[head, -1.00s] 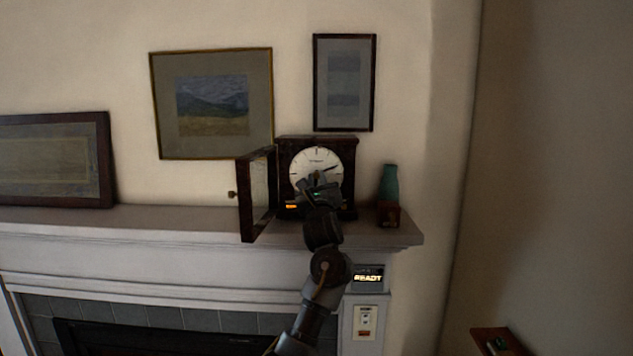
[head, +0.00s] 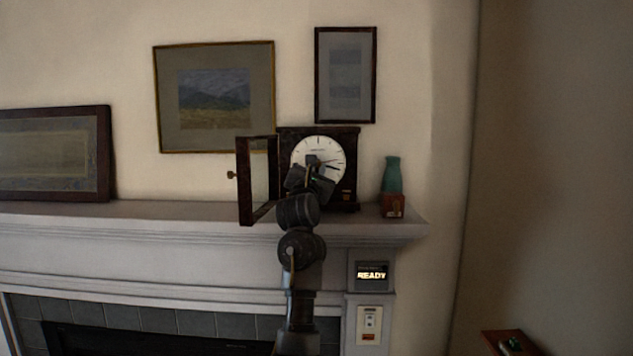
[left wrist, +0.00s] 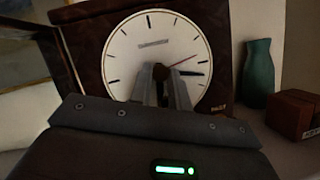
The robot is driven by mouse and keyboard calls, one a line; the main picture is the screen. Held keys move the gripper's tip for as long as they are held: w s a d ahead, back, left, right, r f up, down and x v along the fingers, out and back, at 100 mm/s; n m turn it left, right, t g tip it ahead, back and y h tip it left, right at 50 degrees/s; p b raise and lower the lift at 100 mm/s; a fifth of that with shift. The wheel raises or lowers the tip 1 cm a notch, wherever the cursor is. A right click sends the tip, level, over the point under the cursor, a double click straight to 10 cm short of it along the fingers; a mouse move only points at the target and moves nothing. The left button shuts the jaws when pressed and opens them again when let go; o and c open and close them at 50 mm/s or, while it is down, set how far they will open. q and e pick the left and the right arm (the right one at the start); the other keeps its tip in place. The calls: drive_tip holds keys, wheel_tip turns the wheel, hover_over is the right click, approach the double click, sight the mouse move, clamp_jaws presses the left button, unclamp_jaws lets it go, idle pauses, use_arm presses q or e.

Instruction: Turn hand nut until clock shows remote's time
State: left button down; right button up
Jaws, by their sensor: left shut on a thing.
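The clock (head: 346,137) is a dark wooden case with a white round dial (left wrist: 132,57); it stands on the mantel with its glass door (head: 259,180) swung open to the left. My left gripper (head: 313,161) is in front of the dial's centre. In the left wrist view its fingertips (left wrist: 161,72) are shut at the centre, on the hand nut, which they hide. A black hand (left wrist: 195,74) points right, slightly below level, and a thin red hand (left wrist: 183,59) points right and up. Any other hand is hidden. I cannot make out a remote's time. My right gripper is out of view.
The open door is close on the arm's left. Below the mantel (head: 150,214) are a lit READY display (head: 371,275) and a switch plate (head: 369,324).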

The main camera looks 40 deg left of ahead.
use_arm(q)
drive_tip(key=m+h+b, duration=0.1)
drive_tip(key=m, duration=0.2)
drive_tip(key=m+h+b, duration=0.2)
drive_tip(key=m, duration=0.1)
drive_tip(key=shift+a+f, duration=0.1)
drive_tip(key=shift+s+a+r+m+g+h+b, duration=0.15)
drive_tip(key=shift+m+g+h, duration=0.35)
drive_tip(key=shift+m, duration=1.55)
drive_tip(key=shift+w+d+r+m+g+h+b, duration=0.15)
drive_tip(key=shift+m+g+h, duration=0.4)
drive_tip(key=shift+m, duration=1.45)
drive_tip(key=shift+s+a+r+m+g+h+b, duration=0.25)
drive_tip(key=shift+m+g, duration=0.4)
drive_tip(key=shift+m, duration=1.4)
drive_tip(key=shift+w+d, duration=0.15)
drive_tip(key=c, duration=1.3)
unclamp_jaws()
